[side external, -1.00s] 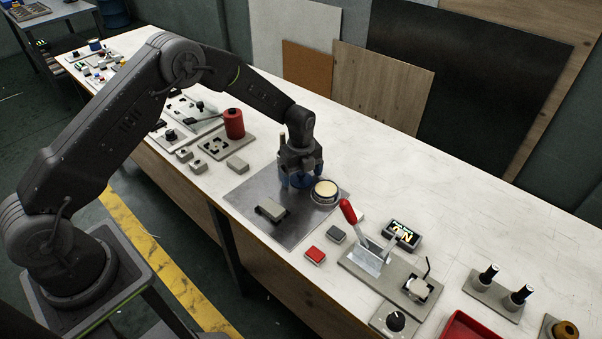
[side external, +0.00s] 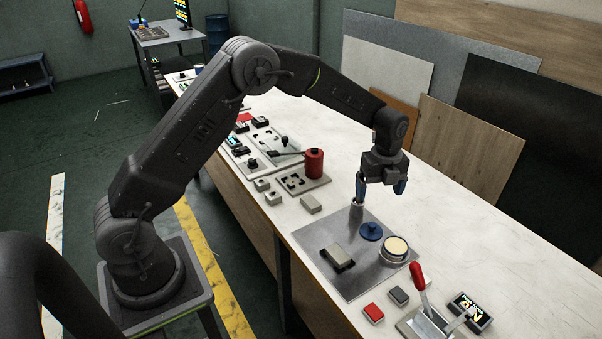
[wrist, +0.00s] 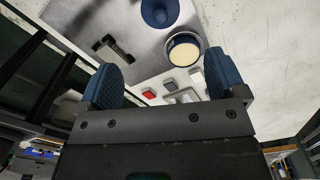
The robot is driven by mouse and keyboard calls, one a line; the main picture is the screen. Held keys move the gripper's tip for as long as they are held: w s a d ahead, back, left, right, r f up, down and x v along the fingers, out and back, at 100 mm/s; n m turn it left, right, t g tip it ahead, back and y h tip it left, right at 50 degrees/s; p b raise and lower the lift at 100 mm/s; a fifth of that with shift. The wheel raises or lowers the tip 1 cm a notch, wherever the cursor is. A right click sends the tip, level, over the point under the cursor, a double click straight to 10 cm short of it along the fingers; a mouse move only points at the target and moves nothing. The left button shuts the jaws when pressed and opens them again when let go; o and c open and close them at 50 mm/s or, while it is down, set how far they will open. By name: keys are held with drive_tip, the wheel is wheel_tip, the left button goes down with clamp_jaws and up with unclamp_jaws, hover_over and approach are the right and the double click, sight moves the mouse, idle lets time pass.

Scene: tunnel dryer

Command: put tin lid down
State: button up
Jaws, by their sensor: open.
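The blue round tin lid (side external: 371,231) lies on the metal plate (side external: 325,231), with a small knob on top. It also shows at the top of the wrist view (wrist: 160,12). The round tin (side external: 396,248), open with a cream-coloured filling, stands right beside the lid. In the wrist view the tin (wrist: 184,50) is below and right of the lid. My gripper (side external: 381,190) is open and empty, raised above the bench behind the lid. In the wrist view its two blue fingers (wrist: 165,78) stand wide apart with nothing between them.
A small grey post (side external: 356,210) stands at the plate's back corner, close under one finger. A grey block-like part (side external: 339,257) lies on the plate. A red-handled lever (side external: 419,277) and red button (side external: 374,313) are in front.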

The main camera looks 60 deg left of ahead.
drive_tip(key=s+r+n+t, duration=0.3)
drive_tip(key=s+r+n, duration=0.8)
drive_tip(key=r, duration=0.5)
drive_tip(key=s+r+n+t, duration=0.2)
drive_tip(key=s+n, duration=0.9)
drive_tip(key=s, duration=1)
drive_tip(key=shift+r+t, duration=0.3)
